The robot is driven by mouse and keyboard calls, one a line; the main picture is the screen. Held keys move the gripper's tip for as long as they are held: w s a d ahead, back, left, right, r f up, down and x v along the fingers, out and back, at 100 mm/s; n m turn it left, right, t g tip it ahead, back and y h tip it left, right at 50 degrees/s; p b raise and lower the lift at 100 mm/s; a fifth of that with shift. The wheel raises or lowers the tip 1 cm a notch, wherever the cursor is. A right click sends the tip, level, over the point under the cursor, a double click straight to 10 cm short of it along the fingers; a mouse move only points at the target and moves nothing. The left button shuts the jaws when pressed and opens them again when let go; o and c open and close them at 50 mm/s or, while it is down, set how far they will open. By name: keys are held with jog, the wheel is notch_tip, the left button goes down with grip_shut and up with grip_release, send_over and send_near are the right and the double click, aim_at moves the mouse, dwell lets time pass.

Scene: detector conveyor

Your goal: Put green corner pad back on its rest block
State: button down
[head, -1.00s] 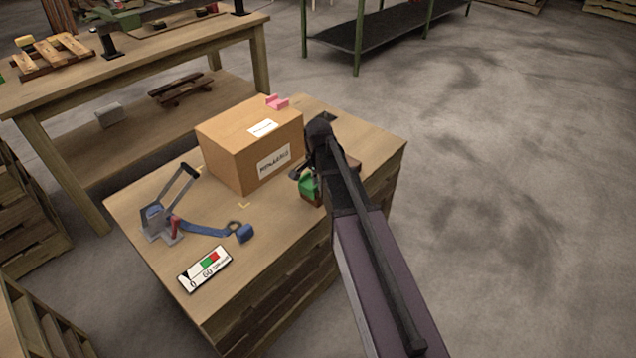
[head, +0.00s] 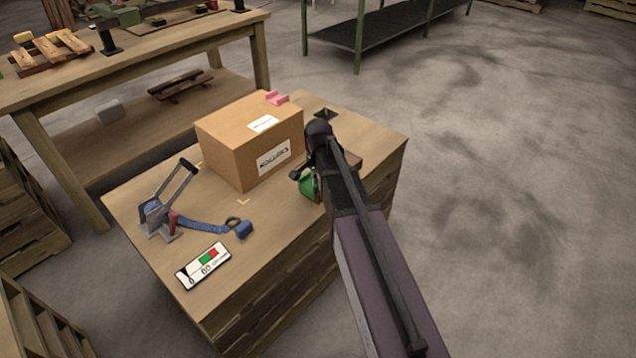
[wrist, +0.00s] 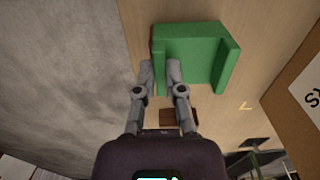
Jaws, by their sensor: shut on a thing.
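The green corner pad (wrist: 195,55) is a U-shaped piece with a flat back and two raised sides, large in the wrist view. My gripper (wrist: 160,70) is shut on its left side. In the head view the pad (head: 308,186) shows beside the dark end of my arm, right of the cardboard box, and is partly hidden. It appears close above the crate top; the exact gap is unclear. A small brown block (wrist: 178,117) lies below the pad in the wrist view.
The cardboard box (head: 245,145), with a pink pad (head: 276,97) on top, stands close left of the green pad. A blue strap tool (head: 190,220) and a gauge card (head: 204,266) lie at the left front.

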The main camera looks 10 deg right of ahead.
jog(key=shift+f+b, duration=0.55)
jog(key=shift+f, duration=0.05)
jog(key=c, duration=0.7)
grip_release()
jog(key=shift+o, duration=0.2)
jog(key=shift+r, duration=0.25)
notch_tip(320, 180, up, 10)
jog(key=p, duration=1)
jog(key=shift+f, duration=0.25)
